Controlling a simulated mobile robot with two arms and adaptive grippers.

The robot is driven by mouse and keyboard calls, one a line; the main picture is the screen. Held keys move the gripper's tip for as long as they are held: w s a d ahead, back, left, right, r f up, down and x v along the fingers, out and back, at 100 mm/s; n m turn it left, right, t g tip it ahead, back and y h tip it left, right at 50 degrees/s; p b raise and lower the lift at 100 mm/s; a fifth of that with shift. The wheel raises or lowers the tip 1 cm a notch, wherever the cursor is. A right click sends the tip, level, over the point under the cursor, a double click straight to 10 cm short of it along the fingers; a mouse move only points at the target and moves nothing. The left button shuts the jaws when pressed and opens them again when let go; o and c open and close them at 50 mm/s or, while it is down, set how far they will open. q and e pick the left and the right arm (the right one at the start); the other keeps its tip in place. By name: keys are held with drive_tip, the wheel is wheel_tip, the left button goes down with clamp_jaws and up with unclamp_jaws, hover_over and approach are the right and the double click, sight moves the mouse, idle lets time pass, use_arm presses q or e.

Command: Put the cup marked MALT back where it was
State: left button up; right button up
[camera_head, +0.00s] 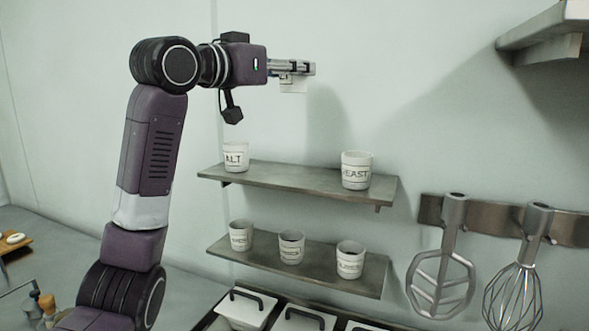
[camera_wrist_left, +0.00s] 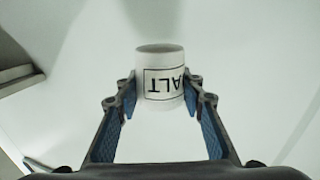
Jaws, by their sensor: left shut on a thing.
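My left gripper (camera_head: 303,68) is shut on a white cup (camera_head: 293,87), high in front of the wall and above the upper shelf (camera_head: 285,183). In the left wrist view the cup (camera_wrist_left: 160,62) sits between the fingertips of the gripper (camera_wrist_left: 158,98). Its boxed label appears upside down and shows "ALT"; its first letter is hidden round the side. Another white cup (camera_head: 235,156) at the left of the upper shelf also shows "ALT", its first letter not readable. A cup marked YEAST (camera_head: 356,171) stands at the right of that shelf. My right gripper is not in view.
Between the two upper cups the shelf is bare. The lower shelf (camera_head: 325,266) holds three cups: left (camera_head: 240,236), middle (camera_head: 291,247) and right (camera_head: 350,260). A whisk (camera_head: 515,295) and a paddle (camera_head: 440,285) hang at right. Another shelf (camera_head: 545,40) juts out top right.

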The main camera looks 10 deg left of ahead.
use_arm(q)
wheel_tip(320, 180, down, 17)
drive_tip(key=shift+s+a+f+p, duration=0.1)
drive_tip(key=shift+s+a+p, duration=0.05)
drive_tip(key=shift+p, duration=0.6)
drive_tip(key=o, duration=0.7)
drive_tip(key=shift+f, duration=0.1)
drive_tip(key=shift+c, duration=0.2)
drive_tip(key=o, duration=0.4)
drive_tip(key=shift+o, duration=0.2)
drive_tip(key=shift+s, duration=0.1)
